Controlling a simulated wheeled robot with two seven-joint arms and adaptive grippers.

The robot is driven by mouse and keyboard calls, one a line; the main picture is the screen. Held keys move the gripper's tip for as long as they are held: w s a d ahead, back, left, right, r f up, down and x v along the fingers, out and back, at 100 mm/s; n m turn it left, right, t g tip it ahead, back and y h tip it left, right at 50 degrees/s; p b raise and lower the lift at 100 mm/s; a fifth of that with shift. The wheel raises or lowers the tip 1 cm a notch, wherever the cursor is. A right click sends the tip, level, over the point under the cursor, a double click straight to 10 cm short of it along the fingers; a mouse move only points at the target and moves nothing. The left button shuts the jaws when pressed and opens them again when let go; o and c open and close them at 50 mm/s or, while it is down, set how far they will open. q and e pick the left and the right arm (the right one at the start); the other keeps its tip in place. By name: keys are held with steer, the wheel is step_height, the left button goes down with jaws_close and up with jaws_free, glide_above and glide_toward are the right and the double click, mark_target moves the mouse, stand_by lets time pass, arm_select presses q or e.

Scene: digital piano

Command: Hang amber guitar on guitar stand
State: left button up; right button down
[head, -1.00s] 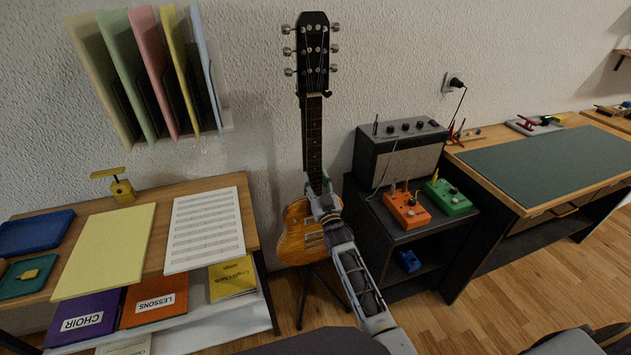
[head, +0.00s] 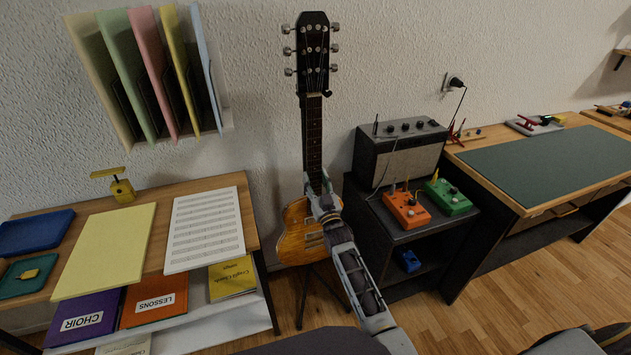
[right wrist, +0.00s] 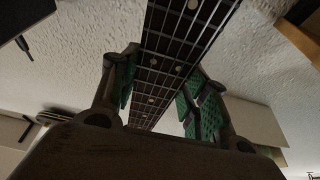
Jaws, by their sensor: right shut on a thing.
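The amber guitar (head: 297,236) stands upright against the wall between the paper table and the amplifier. Its dark headstock (head: 312,50) is at the top, beside the dark hook of the guitar stand (head: 327,93). The stand's legs (head: 303,298) show below the body. My right gripper (head: 316,186) is shut on the lower part of the neck, and my arm covers part of the body. In the right wrist view the fretted neck (right wrist: 180,65) passes between the green-padded fingers of the gripper (right wrist: 160,92). Whether the neck rests in the hook is hard to tell. My left gripper is not in view.
At left, a wooden table (head: 160,190) holds sheet music (head: 204,229) and a yellow folder. At right, a dark cabinet (head: 425,237) carries an amplifier (head: 400,150), an orange pedal (head: 406,210) and a green pedal (head: 447,197). A workbench (head: 545,170) stands further right.

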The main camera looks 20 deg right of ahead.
steer(key=shift+r, duration=0.45)
steer(key=c, duration=1.1)
jaws_free()
steer(key=shift+c, duration=0.2)
steer(key=o, duration=0.5)
steer(key=shift+s, duration=0.1)
steer(key=shift+c, duration=0.2)
steer(key=shift+f, duration=0.85)
steer(key=shift+s+r, duration=0.1)
steer(key=shift+r, duration=0.05)
steer(key=shift+s+p, duration=0.3)
steer(key=shift+s, duration=0.1)
steer(key=shift+p+v, duration=0.85)
steer(key=shift+v, duration=1.05)
steer(key=shift+s, duration=0.2)
